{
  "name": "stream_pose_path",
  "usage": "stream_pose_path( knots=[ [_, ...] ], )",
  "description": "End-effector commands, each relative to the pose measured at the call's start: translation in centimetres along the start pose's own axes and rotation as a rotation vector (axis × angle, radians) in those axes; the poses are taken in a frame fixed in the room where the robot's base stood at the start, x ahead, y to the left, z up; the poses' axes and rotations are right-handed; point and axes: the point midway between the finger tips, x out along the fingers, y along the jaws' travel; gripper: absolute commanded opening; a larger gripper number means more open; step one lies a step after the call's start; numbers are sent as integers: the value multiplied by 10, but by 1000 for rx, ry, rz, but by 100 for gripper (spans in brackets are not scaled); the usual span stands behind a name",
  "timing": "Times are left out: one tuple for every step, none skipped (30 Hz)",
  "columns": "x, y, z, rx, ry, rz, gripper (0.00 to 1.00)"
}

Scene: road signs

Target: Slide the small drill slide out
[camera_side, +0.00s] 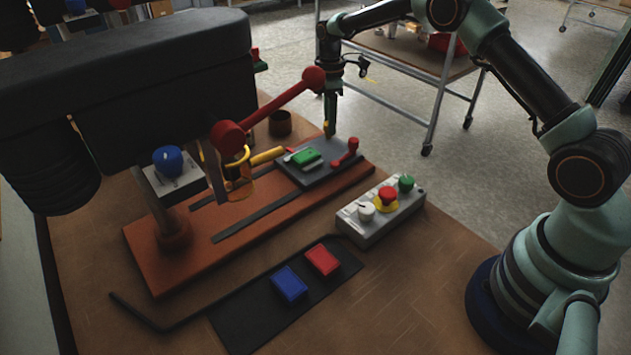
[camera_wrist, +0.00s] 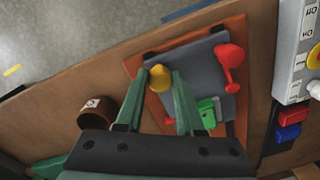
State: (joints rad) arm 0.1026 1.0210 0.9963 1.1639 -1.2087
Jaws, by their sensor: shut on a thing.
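The small drill slide is a dark grey plate (camera_side: 318,172) at the right end of the red-brown drill base (camera_side: 150,262). In the wrist view the slide (camera_wrist: 205,65) fills the middle. It carries a green block (camera_side: 306,157) and a red clamp lever (camera_side: 347,152). A yellow knob (camera_wrist: 160,78) stands at the slide's edge. My gripper (camera_side: 329,122) reaches down at the slide's far edge. In the wrist view the fingers of my gripper (camera_wrist: 163,73) are on both sides of the knob, shut on it. The knob's lower part is partly hidden by the fingers.
The black drill head (camera_side: 150,85) and its red-knobbed lever (camera_side: 285,98) overhang the base at left. A control box (camera_side: 375,222) stands in front of the base. A brown cup (camera_side: 280,124) stands behind. Blue (camera_side: 289,283) and red (camera_side: 322,259) blocks lie on a black mat.

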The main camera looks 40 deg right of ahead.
Motion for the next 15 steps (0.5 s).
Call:
stream_pose_path(
  knots=[
    [-2,3,5,9,2,4,0],
    [-2,3,5,9,2,4,0],
    [-2,4,5,10,2,5,0],
    [-2,4,6,11,2,5,0],
    [-2,4,6,11,2,5,0],
    [-2,4,6,11,2,5,0],
    [-2,4,6,11,2,5,0],
    [-2,4,6,11,3,5,40],
    [-2,4,5,11,3,6,56],
    [-2,4,5,10,3,6,67],
    [-1,4,5,10,2,5,67],
    [-1,3,5,10,2,5,67],
    [-1,3,4,9,2,5,67],
    [-1,3,4,9,2,4,67],
    [-1,3,4,8,2,4,67]
  ],
)
